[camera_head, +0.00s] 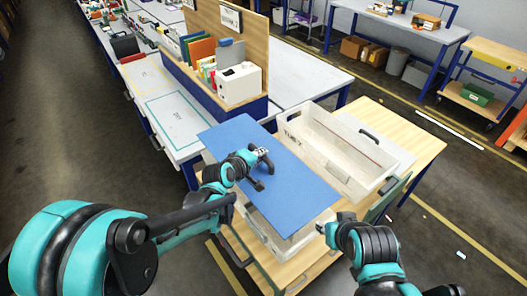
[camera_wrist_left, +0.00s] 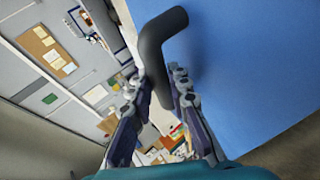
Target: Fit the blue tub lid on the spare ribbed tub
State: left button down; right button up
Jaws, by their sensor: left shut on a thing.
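The blue tub lid (camera_head: 235,135) is a large flat blue panel; it also fills the right of the left wrist view (camera_wrist_left: 250,70). My left gripper (camera_head: 262,158) is shut on its dark bent handle (camera_wrist_left: 158,45). The lid hangs over a pale tub (camera_head: 296,243) on the wooden bench and hides most of it. Its far left corner reaches out past the bench toward the white table. I cannot tell whether the lid touches the tub, or see ribs on it. My right gripper (camera_head: 332,224) is beside this tub's right end; its fingers are too small to read.
A white box machine (camera_head: 239,83) and folders stand on the table behind. The bench's right end (camera_head: 425,140) is clear.

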aim_at(245, 188)
pick_arm(q)
notch_tip(245, 188, down, 9)
jog(key=b, duration=0.8)
dwell(0.4)
jog(key=c, duration=1.3)
grip_release()
jog(key=shift+c, duration=0.2)
jog(key=shift+s, duration=0.1)
jog(key=v, duration=1.2)
